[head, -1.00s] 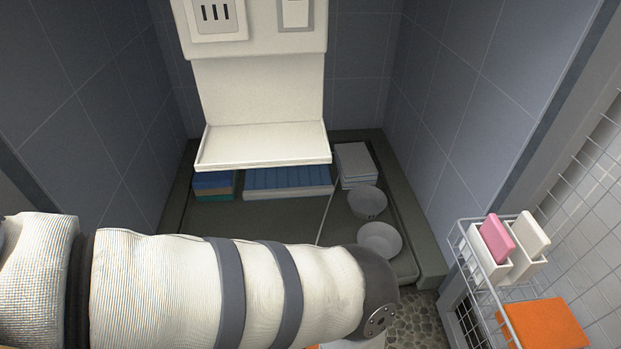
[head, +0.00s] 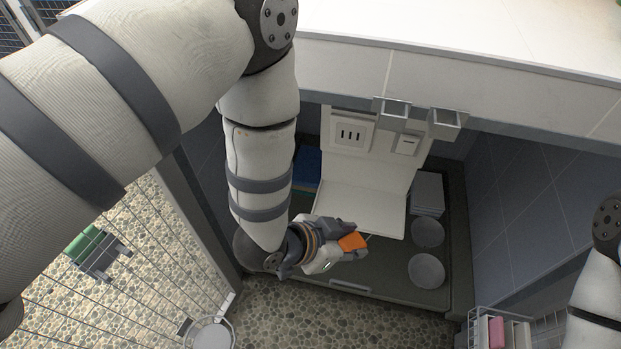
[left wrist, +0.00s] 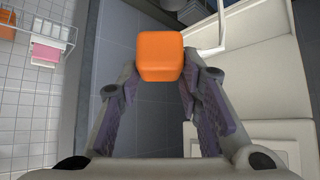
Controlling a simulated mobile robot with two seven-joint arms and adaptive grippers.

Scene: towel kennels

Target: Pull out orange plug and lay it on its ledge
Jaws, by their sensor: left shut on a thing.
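The orange plug (head: 352,242) is a small block held in the fingertips of my left gripper (head: 338,242). In the left wrist view the orange plug (left wrist: 160,52) sits between the two purple-padded fingers, clear of the socket plate. The white socket plate (head: 351,133) with dark slots is on the upright panel. The white ledge (head: 362,208) juts out below that panel. My left gripper is in front of the ledge's lower left edge in the head view; its exact height above the ledge is hard to tell. My right gripper is out of view.
A switch plate (head: 407,145) is beside the socket. Two bowls (head: 427,232) and a stack of white towels (head: 428,194) stand right of the ledge. Blue towels (head: 308,167) lie at left. The wire basket (head: 497,330) is at lower right. A grey wall (head: 510,210) bounds the right.

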